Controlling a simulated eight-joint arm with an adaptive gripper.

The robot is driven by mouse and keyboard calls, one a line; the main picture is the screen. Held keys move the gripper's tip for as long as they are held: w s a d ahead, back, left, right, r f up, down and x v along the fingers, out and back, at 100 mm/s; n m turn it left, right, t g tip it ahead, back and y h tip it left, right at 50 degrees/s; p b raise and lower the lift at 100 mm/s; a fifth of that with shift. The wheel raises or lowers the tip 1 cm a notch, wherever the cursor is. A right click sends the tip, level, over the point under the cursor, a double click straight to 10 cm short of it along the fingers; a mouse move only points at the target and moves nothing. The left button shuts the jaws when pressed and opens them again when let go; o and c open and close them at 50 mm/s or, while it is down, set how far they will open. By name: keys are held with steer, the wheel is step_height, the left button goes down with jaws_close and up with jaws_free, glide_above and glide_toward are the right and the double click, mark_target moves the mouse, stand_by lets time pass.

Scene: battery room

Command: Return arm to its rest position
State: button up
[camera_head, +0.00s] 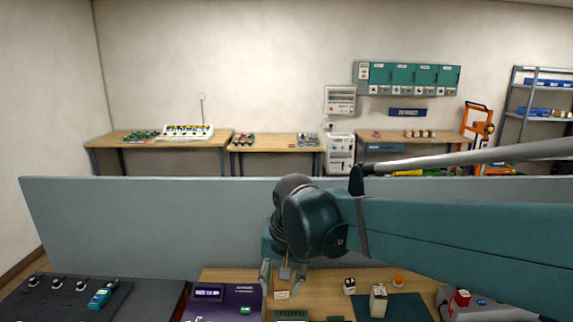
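My teal arm (460,235) reaches in from the right edge to a dark wrist above the near bench. My gripper (282,279) hangs below the wrist, pointing down, with its two grey fingers apart. A small pale block (281,294) with a grey upright part shows between and below the fingers. I see no finger closed on it, and its exact distance from the fingertips is unclear. No marker of a rest position is visible.
The near bench (330,286) holds a purple device (237,300), a dark mat (405,308), small blocks and a grey unit (485,310). A dark panel (140,298) lies left. A grey partition (120,225) stands behind the bench; farther benches line the wall.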

steer(key=s+d+f+t+b, duration=0.1)
steer(key=s+d+f+t, duration=0.1)
steer(key=s+d, duration=0.6)
steer(key=s+d+f+n+t+h+b, duration=0.1)
steer(key=s+d+f+t, duration=0.1)
steer(key=s+d, duration=0.6)
steer(key=d+f, duration=0.1)
steer(key=d, duration=0.6)
steer(key=shift+d, duration=0.15)
